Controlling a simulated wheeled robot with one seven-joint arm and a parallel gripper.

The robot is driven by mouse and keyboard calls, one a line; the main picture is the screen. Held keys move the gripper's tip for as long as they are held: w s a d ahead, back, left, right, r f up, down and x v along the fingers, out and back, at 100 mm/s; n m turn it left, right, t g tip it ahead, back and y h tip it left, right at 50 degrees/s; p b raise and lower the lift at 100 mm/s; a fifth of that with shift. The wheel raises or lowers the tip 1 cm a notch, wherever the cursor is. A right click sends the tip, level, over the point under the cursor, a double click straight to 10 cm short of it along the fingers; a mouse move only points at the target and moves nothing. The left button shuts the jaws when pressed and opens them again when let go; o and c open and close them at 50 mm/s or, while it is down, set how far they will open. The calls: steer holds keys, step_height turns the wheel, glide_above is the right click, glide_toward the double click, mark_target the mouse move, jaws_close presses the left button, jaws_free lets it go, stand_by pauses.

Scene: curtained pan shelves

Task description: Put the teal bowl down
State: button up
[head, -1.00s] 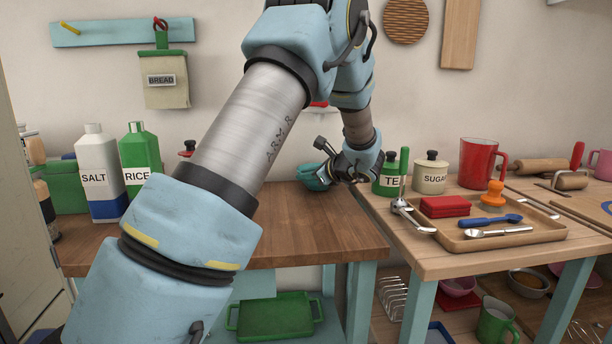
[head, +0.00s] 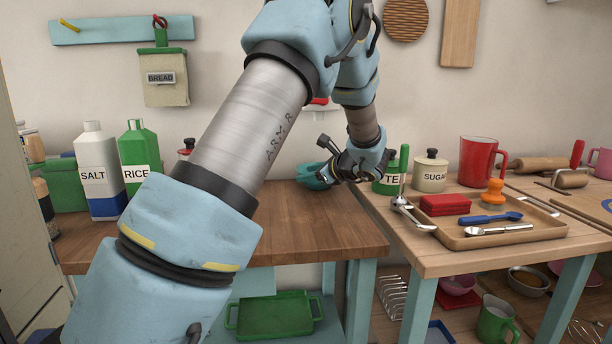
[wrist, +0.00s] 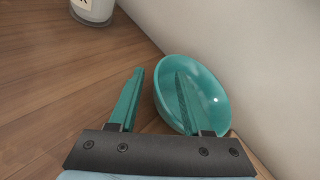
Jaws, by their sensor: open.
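The teal bowl (wrist: 208,88) rests on the wooden counter beside the wall in the wrist view. In the head view the bowl (head: 308,175) shows at the back right of the left counter, partly hidden by my gripper. My gripper (wrist: 160,74) is open, with one finger outside the bowl to the left and the other finger over its inside, so the near-left rim lies between them. The gripper (head: 326,172) also shows at the bowl in the head view. Whether a finger touches the bowl cannot be told.
The left counter (head: 300,225) is clear in front of the bowl. A green tea canister (head: 391,178) stands just right of my gripper. A wooden tray (head: 480,240) with utensils lies on the right counter. Salt (head: 101,172) and rice (head: 138,160) containers stand at left.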

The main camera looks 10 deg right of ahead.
steer(key=b+v, duration=0.1)
steer(key=v, duration=0.8)
steer(key=shift+s+d, duration=0.1)
steer(key=shift+s, duration=0.15)
jaws_close()
stand_by(0.4)
steer(key=shift+r, duration=0.15)
stand_by(0.7)
